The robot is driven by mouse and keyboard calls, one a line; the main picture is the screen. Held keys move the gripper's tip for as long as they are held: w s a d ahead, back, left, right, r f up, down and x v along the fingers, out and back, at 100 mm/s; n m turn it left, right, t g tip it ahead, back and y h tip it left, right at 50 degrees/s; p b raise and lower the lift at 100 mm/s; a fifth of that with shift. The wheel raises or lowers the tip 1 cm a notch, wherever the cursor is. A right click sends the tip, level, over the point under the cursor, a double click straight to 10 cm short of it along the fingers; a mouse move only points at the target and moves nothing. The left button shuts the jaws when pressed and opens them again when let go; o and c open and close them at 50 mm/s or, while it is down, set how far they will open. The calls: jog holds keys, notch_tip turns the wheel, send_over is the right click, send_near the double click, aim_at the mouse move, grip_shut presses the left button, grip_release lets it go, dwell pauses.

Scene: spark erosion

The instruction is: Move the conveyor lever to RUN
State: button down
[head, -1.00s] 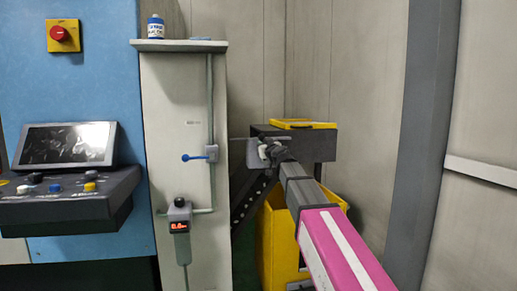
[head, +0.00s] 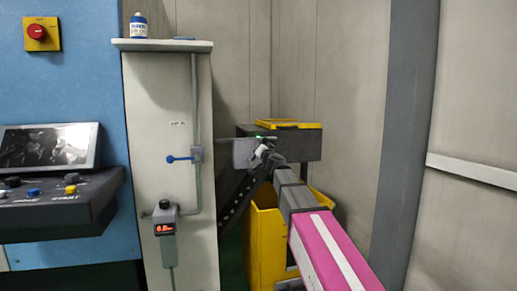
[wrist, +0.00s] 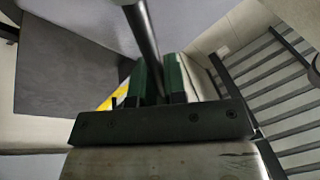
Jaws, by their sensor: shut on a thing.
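My gripper (head: 262,155) is at the grey control box (head: 243,153) on the side of the dark conveyor head (head: 300,148). In the wrist view my gripper (wrist: 163,85) has its green-padded fingers closed about a dark round rod (wrist: 143,35), which looks like the conveyor lever. The rod runs up and out of the picture top. A small green light (head: 261,137) shows at the top of the box. The lever's markings cannot be read, and the arm hides part of the box.
A grey post (head: 400,130) and wall panels close off the right.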

jog(key=shift+d+f+m, duration=0.15)
jog(key=shift+m, duration=0.15)
jog(key=c, duration=1.2)
grip_release()
jog(key=shift+o, duration=0.2)
jog(key=v, duration=1)
jog(key=shift+s, duration=0.4)
jog(key=shift+f, duration=0.15)
